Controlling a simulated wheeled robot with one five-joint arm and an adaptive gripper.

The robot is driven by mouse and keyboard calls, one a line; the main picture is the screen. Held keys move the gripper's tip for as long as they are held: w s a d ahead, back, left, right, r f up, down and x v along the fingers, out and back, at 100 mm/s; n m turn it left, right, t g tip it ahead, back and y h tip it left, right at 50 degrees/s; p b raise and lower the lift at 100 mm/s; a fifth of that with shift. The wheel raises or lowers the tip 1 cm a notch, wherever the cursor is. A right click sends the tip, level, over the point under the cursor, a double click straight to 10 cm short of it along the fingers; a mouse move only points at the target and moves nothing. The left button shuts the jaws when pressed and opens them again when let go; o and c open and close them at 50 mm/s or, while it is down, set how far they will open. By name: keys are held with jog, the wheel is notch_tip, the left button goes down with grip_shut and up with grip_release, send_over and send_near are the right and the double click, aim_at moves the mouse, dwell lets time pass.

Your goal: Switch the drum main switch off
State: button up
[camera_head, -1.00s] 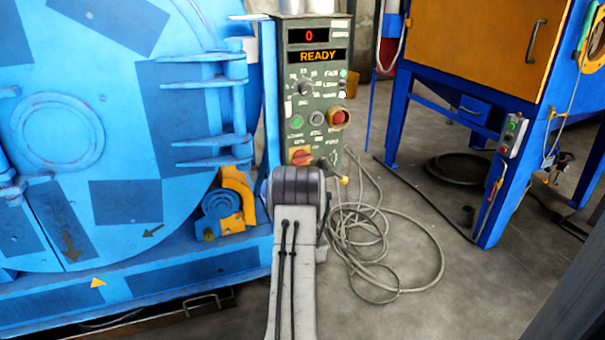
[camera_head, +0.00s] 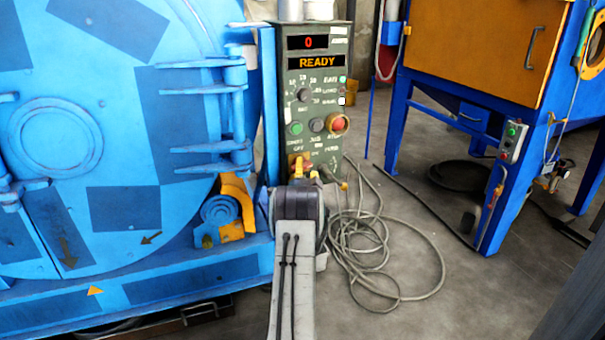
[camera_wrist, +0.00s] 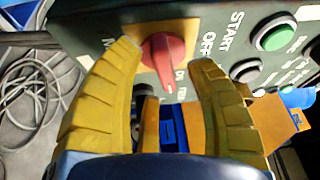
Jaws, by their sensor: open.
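The drum main switch is a red rotary knob (camera_wrist: 166,62) on a yellow plate (camera_wrist: 150,30), low on the green control panel (camera_head: 320,75). In the wrist view the knob's pointer end is near the "ON" lettering. My gripper (camera_wrist: 165,55) is open, with its two yellow ribbed fingers on either side of the knob. I cannot tell whether they touch it. In the head view my gripper (camera_head: 306,168) is in front of the switch and partly hides it. The panel displays read "0" and "READY".
The blue drum machine (camera_head: 100,130) stands left of the panel. A green button (camera_wrist: 277,36) and a black button (camera_wrist: 245,70) are close to my right finger. Grey cable coils (camera_head: 385,260) lie on the floor. A blue and orange cabinet (camera_head: 480,60) stands at the right.

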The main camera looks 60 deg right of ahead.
jog(key=shift+w+d, duration=0.3)
jog(key=shift+d, duration=0.3)
jog(key=shift+o, duration=0.4)
